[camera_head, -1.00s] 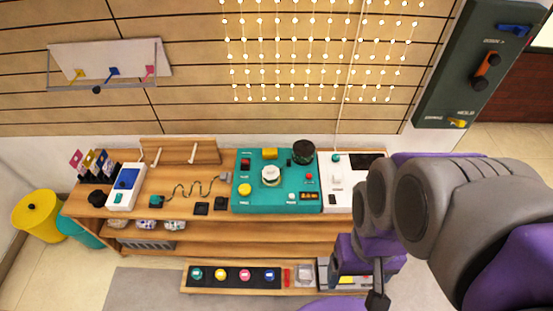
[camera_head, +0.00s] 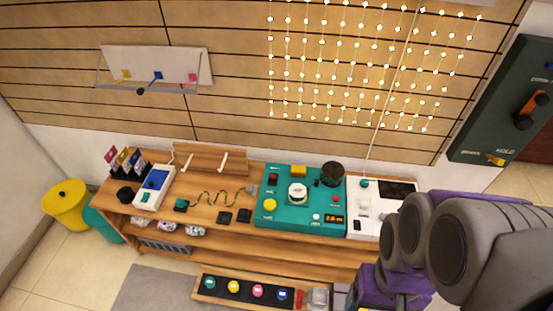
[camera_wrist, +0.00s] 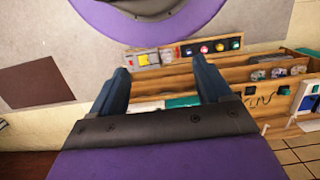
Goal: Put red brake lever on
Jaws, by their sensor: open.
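An orange-red lever with a black knob (camera_head: 532,108) is on a dark green wall panel (camera_head: 483,125) at the right edge of the head view. A small red piece (camera_head: 299,299) lies in the low tray at the bottom. I cannot tell from the labels which one is the brake lever. My gripper (camera_wrist: 160,63) is open and empty in the wrist view. The wall panel is not in the wrist view.
A wooden workbench (camera_head: 230,259) carries a teal console (camera_head: 268,217) and a white device (camera_head: 358,226). A yellow bin (camera_head: 65,205) stands at the left. Light strings (camera_head: 340,75) hang on the wall. A low tray with coloured buttons (camera_head: 210,296) sits in front.

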